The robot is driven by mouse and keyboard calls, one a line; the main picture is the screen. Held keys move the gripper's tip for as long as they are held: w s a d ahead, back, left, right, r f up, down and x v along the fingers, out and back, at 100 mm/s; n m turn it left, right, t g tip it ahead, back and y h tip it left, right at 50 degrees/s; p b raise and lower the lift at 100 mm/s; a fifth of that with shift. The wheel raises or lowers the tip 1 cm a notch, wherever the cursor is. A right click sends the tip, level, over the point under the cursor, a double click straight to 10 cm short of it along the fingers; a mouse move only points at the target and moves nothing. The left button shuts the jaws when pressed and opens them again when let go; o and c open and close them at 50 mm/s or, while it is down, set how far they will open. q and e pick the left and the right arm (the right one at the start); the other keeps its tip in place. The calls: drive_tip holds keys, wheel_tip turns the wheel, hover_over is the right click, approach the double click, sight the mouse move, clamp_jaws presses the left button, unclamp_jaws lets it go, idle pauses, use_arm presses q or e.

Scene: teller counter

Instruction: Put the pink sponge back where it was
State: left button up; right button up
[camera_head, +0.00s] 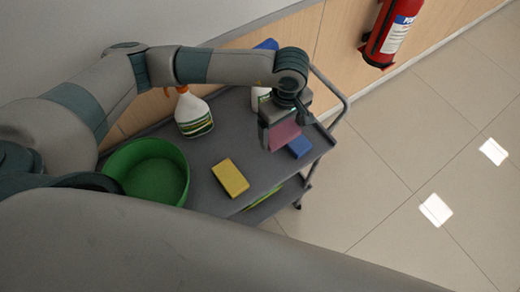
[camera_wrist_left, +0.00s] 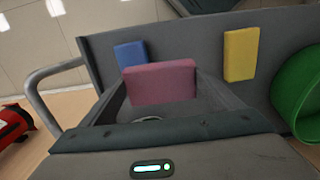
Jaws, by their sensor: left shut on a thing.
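The pink sponge (camera_head: 285,135) is held in my left gripper (camera_head: 279,132) over the right part of the grey cart top (camera_head: 215,155). In the left wrist view the pink sponge (camera_wrist_left: 160,82) sits between the two fingers, and the left gripper (camera_wrist_left: 160,95) is shut on it. The sponge appears raised above the cart, though the exact gap is hard to tell. A blue sponge (camera_head: 300,147) lies on the cart just right of the gripper. A yellow sponge (camera_head: 230,177) lies nearer the middle. My right gripper is not in view.
A green bowl (camera_head: 150,170) stands at the cart's left. A spray bottle (camera_head: 193,112) and a white bottle with a blue top (camera_head: 260,97) stand toward the back. The cart's handle (camera_head: 335,95) is at the right. A fire extinguisher (camera_head: 390,35) hangs on the wall.

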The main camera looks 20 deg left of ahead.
use_arm(q)
drive_tip(key=p, duration=0.1)
hover_over(260, 159)
wheel_tip(260, 159, down, 4)
drive_tip(key=shift+s, duration=0.1)
drive_tip(key=shift+f, duration=0.1)
drive_tip(key=shift+f+b, duration=0.6)
drive_tip(key=shift+f, duration=1.35)
drive_tip(key=shift+f, duration=0.15)
drive_tip(key=o, duration=1.1)
